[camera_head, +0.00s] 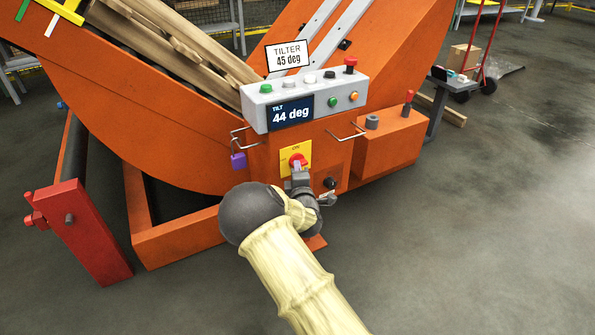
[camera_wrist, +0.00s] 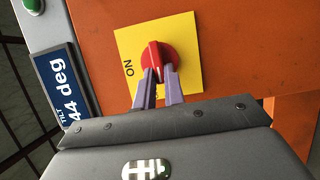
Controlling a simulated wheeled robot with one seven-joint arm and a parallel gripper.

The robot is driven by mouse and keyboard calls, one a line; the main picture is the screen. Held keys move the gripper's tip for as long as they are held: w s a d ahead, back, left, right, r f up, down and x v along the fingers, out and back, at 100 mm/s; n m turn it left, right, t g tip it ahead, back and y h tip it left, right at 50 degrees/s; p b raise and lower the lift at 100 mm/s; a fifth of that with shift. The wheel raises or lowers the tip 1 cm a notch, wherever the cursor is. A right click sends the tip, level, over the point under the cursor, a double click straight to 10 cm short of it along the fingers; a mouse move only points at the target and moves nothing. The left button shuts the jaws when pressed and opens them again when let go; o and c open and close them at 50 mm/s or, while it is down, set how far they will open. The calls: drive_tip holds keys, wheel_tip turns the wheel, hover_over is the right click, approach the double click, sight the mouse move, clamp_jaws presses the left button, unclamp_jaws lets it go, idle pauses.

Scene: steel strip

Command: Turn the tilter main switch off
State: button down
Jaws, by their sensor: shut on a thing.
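The tilter main switch is a red rotary knob (camera_head: 298,160) on a yellow plate (camera_head: 284,158), low on the front of the orange tilter. In the wrist view the knob (camera_wrist: 159,52) has a pale line along its grip, and "ON" is printed on the plate (camera_wrist: 187,36) to its left. My gripper (camera_wrist: 158,74) has its two purple-grey fingers shut on the lower part of the knob's grip. In the head view my gripper (camera_head: 297,170) partly covers the plate, and any other label is hidden. The tilt display (camera_head: 291,114) reads 44 deg.
A grey control box (camera_head: 258,112) with several buttons sits above the switch, under a "TILTER 45 deg" sign (camera_head: 287,55). The floor at right (camera_head: 480,220) is clear.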

drive_tip(key=shift+f, duration=0.1)
drive_tip(key=c, duration=1.5)
unclamp_jaws()
drive_tip(key=shift+s, duration=0.1)
drive_tip(key=p+v, duration=0.4)
drive_tip(key=v, duration=1.3)
drive_tip(key=shift+s+a+p, duration=0.1)
drive_tip(key=shift+s+p, duration=0.1)
drive_tip(key=shift+p, duration=0.1)
